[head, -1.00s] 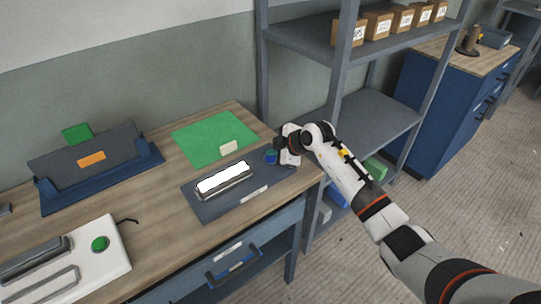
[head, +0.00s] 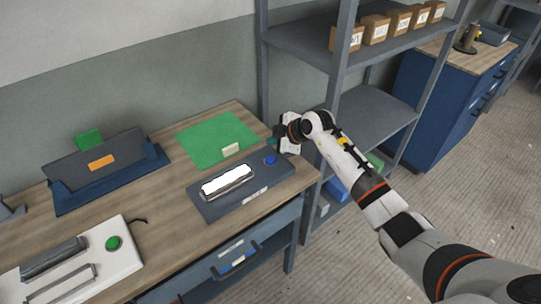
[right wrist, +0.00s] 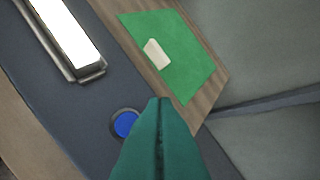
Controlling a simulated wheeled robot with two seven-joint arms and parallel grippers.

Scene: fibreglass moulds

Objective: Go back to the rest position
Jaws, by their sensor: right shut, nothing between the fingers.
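My right gripper (head: 272,142) is at the far right end of the workbench, above the table near the shelf's post. In the right wrist view its green fingers (right wrist: 160,108) are closed together with nothing between them. A dark grey device (head: 219,207) with a bright white panel (head: 227,181) and a blue button (head: 270,160) lies on the bench close to the gripper. The blue button (right wrist: 126,124) shows just left of the fingertips in the right wrist view; the fingers look apart from it. My left gripper is not in view.
A green mat (head: 205,143) with a cream block (head: 231,150) lies behind the device. A blue stand (head: 112,184) and a white machine with a green button (head: 113,243) are at left. A grey shelf (head: 372,122) stands right of the bench. Open floor (head: 460,190) lies at right.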

